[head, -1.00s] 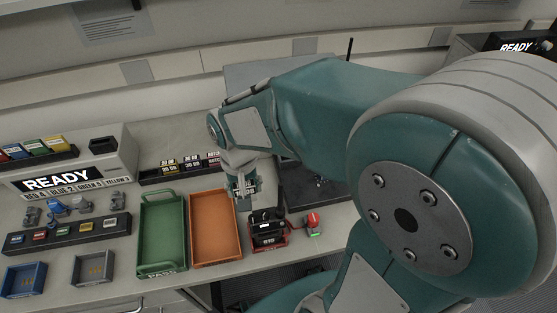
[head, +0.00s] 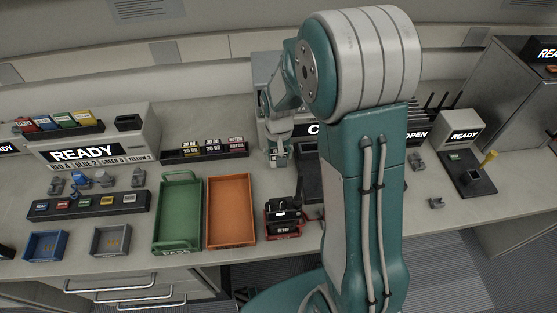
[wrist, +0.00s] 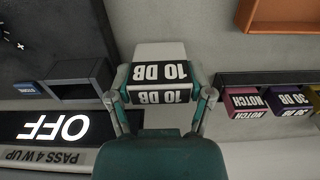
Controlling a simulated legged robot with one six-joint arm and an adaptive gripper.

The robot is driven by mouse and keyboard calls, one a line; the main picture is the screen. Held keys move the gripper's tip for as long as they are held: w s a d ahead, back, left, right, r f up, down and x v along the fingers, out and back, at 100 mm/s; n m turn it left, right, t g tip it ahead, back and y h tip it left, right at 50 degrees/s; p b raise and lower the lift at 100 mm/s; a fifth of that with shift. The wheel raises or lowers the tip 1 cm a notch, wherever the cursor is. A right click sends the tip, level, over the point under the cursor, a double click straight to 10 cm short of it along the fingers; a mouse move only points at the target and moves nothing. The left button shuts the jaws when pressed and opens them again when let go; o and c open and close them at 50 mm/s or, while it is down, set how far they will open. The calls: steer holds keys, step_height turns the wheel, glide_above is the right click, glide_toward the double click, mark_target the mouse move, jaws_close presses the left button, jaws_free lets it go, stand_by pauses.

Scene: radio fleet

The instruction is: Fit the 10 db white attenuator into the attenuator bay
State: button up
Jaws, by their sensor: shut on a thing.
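The white attenuator (wrist: 160,53) has black labels reading 10 DB and sits between the fingers of my gripper (wrist: 161,97) in the wrist view. My gripper is shut on it. In the head view my gripper (head: 279,157) hangs at the back of the bench, right of the attenuator rack; the attenuator is small and mostly hidden there. A grey open-mouthed housing (wrist: 84,73), which looks like the attenuator bay, lies left of the held block in the wrist view, apart from it. It is hidden behind my arm in the head view.
An OFF display (wrist: 55,127) is close to the housing. A green tray (head: 179,174), an orange tray (head: 231,243) and a black radio in a red cradle (head: 284,236) stand in front. My arm hides the bench's middle.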

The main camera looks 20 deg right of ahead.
steer(key=shift+f, duration=1.5)
steer(key=shift+f, duration=0.1)
steer(key=o, duration=1.1)
steer(key=shift+o, duration=0.2)
